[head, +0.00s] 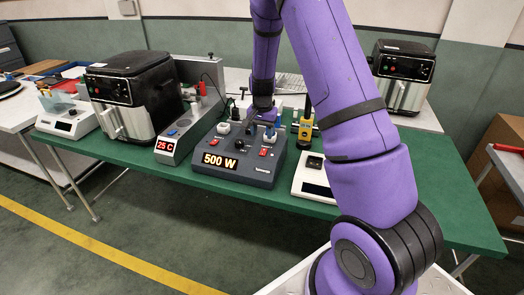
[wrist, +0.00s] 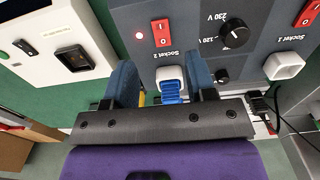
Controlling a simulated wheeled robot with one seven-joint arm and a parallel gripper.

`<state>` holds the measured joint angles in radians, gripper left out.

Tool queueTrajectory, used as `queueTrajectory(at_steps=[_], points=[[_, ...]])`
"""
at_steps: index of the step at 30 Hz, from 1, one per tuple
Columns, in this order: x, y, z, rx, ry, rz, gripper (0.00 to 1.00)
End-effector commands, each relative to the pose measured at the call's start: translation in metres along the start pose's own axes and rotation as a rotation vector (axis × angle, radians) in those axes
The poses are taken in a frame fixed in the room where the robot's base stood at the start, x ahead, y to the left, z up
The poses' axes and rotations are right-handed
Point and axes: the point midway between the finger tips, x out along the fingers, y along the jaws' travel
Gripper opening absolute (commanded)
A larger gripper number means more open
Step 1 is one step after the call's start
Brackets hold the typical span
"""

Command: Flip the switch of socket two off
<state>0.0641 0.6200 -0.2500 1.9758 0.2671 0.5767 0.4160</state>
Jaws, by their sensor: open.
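The grey power box (head: 258,172) with a "500 W" display (head: 220,161) stands on the green table. Socket two's red rocker switch (wrist: 161,33) is between my finger lines in the wrist view, above the inverted "Socket 2" label. The switch also shows in the head view (head: 264,152). A blue plug (wrist: 171,92) sits at the white socket (wrist: 168,72). My gripper (wrist: 161,62) is open, its blue fingers either side of the plug and socket, apart from the switch. In the head view my gripper (head: 262,117) is over the box's back.
A black dial (wrist: 234,33) and another white socket (wrist: 284,66) with its red switch (wrist: 307,12) are beside socket two. A white device (head: 314,178) stands close at right. An air fryer (head: 130,97) and a "25 C" unit (head: 184,135) stand left.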

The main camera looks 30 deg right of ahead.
Motion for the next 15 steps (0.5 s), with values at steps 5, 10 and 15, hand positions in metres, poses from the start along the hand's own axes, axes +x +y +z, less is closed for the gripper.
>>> queueTrajectory(at_steps=[5,10,15], points=[[0.034,0.001,0.001,-0.002,-0.003,0.003,0.51],[0.061,0.001,0.0,0.0,-0.002,0.002,0.51],[0.077,0.0,0.001,-0.002,-0.002,0.001,0.51]])
